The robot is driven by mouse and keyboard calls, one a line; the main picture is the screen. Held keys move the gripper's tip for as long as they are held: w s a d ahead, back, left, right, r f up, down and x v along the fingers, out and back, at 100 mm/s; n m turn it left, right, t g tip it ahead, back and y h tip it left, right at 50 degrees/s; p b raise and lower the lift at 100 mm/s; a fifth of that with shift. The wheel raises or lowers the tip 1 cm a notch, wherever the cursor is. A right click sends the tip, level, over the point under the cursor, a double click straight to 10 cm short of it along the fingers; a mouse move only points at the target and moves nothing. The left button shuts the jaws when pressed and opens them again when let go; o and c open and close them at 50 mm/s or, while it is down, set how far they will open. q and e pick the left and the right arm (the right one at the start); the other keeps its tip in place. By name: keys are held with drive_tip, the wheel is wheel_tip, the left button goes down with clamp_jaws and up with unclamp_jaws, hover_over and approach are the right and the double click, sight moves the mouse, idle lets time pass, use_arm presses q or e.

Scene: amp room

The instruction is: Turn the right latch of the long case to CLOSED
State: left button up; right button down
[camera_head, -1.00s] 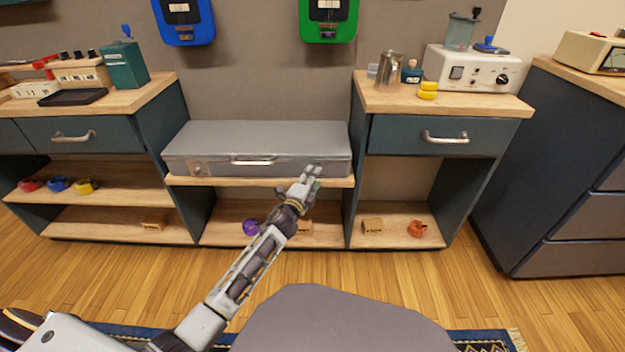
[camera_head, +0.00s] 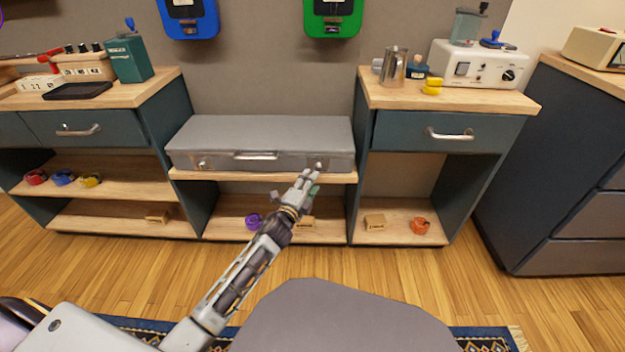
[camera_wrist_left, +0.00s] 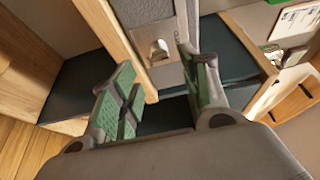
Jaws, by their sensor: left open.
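The long grey case (camera_head: 260,131) lies flat on the middle shelf, lid down, with a handle (camera_head: 256,155) on its front. Its left latch (camera_head: 201,165) and right latch (camera_head: 319,165) show small on the front face; I cannot read their settings. My left gripper (camera_head: 311,182) is open and empty, just below and in front of the right latch. In the left wrist view the right latch (camera_wrist_left: 158,50) shows beyond and between the open green-padded fingers of the gripper (camera_wrist_left: 156,70), apart from them. My right gripper is not in view.
The case rests on a wooden shelf (camera_head: 230,175) between two dark cabinets; the right cabinet's side (camera_head: 362,135) stands close to the case's right end. A lower shelf holds a purple object (camera_head: 254,221) and small wooden blocks.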

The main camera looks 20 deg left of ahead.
use_arm(q)
drive_tip(key=s, duration=0.7)
drive_tip(key=shift+a, duration=0.4)
drive_tip(key=shift+f, duration=0.1)
idle(0.4)
